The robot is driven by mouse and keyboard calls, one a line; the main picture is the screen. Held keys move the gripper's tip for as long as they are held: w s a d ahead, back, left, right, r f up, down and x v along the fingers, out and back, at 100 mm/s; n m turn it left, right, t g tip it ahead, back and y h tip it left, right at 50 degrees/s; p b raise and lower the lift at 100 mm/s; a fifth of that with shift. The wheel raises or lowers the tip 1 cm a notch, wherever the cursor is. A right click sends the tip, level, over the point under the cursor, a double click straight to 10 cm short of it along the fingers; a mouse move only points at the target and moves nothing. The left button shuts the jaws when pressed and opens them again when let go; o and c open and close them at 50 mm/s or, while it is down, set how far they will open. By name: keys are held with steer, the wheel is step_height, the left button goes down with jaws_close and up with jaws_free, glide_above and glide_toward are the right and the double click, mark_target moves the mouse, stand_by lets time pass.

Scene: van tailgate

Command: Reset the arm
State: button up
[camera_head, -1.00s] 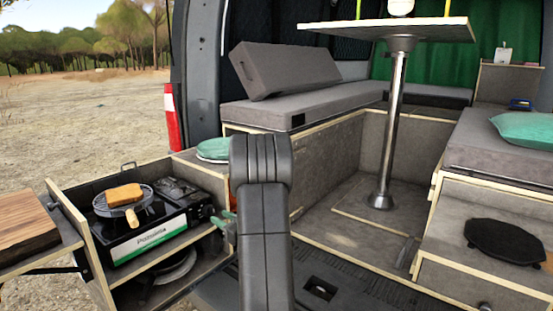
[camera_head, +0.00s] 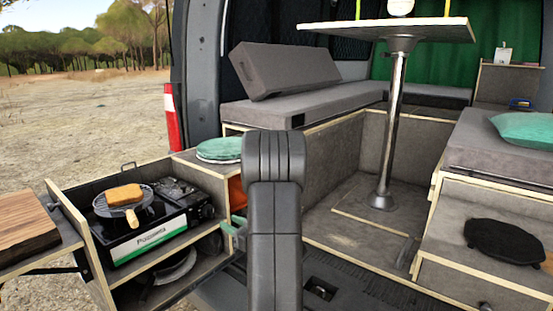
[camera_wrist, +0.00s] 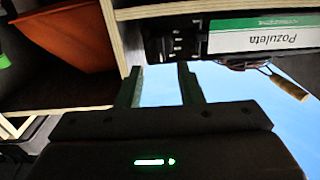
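My gripper (camera_wrist: 161,76) shows in the wrist view with its two fingers apart and nothing between them. In the head view my dark arm stands upright in the lower middle and hides most of the gripper. A teal-green piece shows just left of the arm, by the cabinet's right side; I cannot tell for sure that it is a fingertip. The wrist view is upside down and shows the camping stove's (camera_wrist: 265,38) label and an orange item (camera_wrist: 65,38) in a compartment close by.
The stove (camera_head: 150,235) carries a pan with toast (camera_head: 124,194). A stack of green plates (camera_head: 218,149) sits on the cabinet left of my arm. A table (camera_head: 390,28) on a metal post stands in the van. A dark griddle (camera_head: 495,240) lies at right. The van floor is clear.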

mark_target(214, 213)
steer(key=x, duration=0.7)
steer(key=shift+a, duration=0.2)
steer(key=shift+w+f+n+b, duration=0.1)
steer(key=shift+n+b, duration=0.2)
steer(key=shift+d+n+b, duration=0.1)
steer(key=shift+n+b, duration=0.2)
steer(key=shift+n, duration=0.6)
steer(key=n+b, duration=0.1)
steer(key=n, duration=1)
steer(key=v, duration=0.6)
steer(key=shift+s+d, duration=0.2)
steer(key=shift+d, duration=0.05)
